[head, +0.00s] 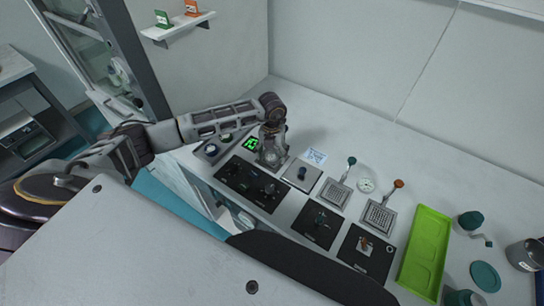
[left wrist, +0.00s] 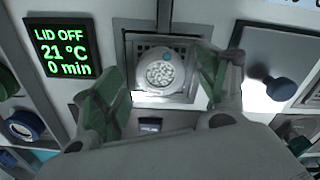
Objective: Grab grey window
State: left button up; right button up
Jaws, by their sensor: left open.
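My left gripper (head: 271,160) is low over the table, beside the green display, and points down. In the left wrist view, its two green-padded fingers (left wrist: 165,84) are spread apart with nothing held between them. Between and beyond the fingers is a round grey piece (left wrist: 177,59) with a pale speckled centre and a small blue dot. It sits over a square grey frame (left wrist: 132,62) with slots. I cannot tell whether this round piece is the grey window. In the head view, the gripper hides this spot. My right gripper is not in view.
A green display (left wrist: 62,48) reads LID OFF, 21 °C, 0 min. A pale plate with a blue knob (head: 302,174) stands to the right. Black panels (head: 251,183), lever-topped grilles (head: 337,193) and a lime tray (head: 425,250) fill the front. The table's back is clear.

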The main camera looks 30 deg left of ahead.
pick_arm(q)
jog(key=shift+f, duration=0.25)
jog(key=c, duration=1.1)
